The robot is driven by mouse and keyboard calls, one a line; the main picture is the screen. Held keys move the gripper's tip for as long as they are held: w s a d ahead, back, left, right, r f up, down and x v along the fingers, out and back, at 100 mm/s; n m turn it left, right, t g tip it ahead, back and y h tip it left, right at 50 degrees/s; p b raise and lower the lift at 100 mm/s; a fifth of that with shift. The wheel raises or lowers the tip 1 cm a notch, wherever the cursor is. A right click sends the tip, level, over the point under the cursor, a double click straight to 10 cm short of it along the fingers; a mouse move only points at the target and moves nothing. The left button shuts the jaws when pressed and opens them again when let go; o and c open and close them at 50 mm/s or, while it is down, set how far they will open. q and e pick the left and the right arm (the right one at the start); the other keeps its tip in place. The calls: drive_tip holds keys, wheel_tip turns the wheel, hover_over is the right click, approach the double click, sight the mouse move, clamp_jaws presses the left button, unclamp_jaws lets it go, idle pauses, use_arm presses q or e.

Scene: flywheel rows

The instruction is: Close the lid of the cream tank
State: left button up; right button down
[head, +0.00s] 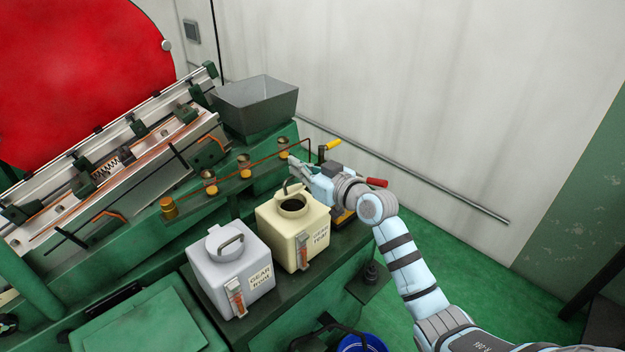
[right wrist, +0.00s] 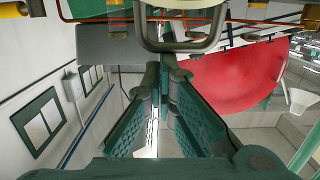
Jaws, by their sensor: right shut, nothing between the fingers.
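The cream tank (head: 280,238) stands on the green bench, with a round dark opening (head: 293,204) uncovered in its top. Its lid (head: 284,188) is raised at the back of the opening, partly hidden by my right gripper. My right gripper (head: 292,163) is shut and empty, just behind and above the tank. In the right wrist view, its fingers (right wrist: 165,75) meet below a grey handle loop (right wrist: 182,45), apparently the lid's. I cannot tell whether they touch. My left gripper is out of view.
A grey tank (head: 230,270) with its lid down stands left of the cream one. Behind are a copper pipe with brass cups (head: 244,165) and a grey hopper (head: 255,92). A red-handled lever (head: 377,182) is close to my right wrist.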

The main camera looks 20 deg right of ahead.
drive_tip(key=shift+r+p, duration=0.15)
drive_tip(key=shift+p, duration=0.2)
drive_tip(key=shift+a, duration=0.1)
drive_tip(key=shift+r, duration=0.15)
